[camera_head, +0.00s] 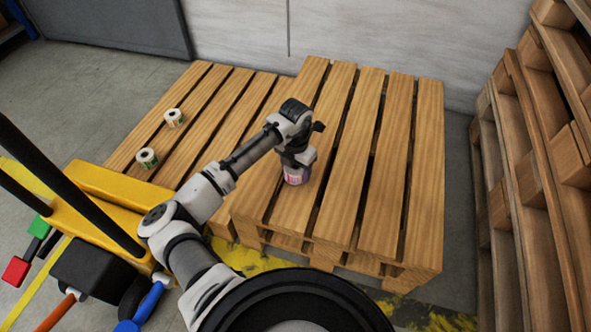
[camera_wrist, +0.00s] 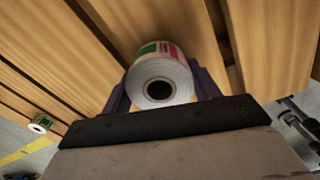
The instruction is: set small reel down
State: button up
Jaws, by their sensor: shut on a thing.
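The small reel (camera_wrist: 163,72) is a white label roll with a dark core, and green and pink print on its side. In the wrist view my gripper (camera_wrist: 160,88) is shut on it, one dark finger on each side. In the head view the reel (camera_head: 296,177) shows below my gripper (camera_head: 297,165), at the left part of the nearer, higher pallet (camera_head: 375,170). It looks upright. I cannot tell whether its underside touches the boards.
Two other label reels, one farther (camera_head: 174,117) and one nearer (camera_head: 146,157), stand on the lower left pallet (camera_head: 205,115). Stacked pallets (camera_head: 535,160) rise at the right. A yellow truck (camera_head: 110,200) stands at the left. The higher pallet's right boards are clear.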

jog(key=shift+f, duration=0.2)
jog(key=o, duration=1.1)
jog(key=shift+c, duration=0.2)
notch_tip(320, 180, up, 12)
jog(key=p, duration=0.3)
jog(key=shift+r+p, duration=0.25)
jog(key=shift+p, duration=0.05)
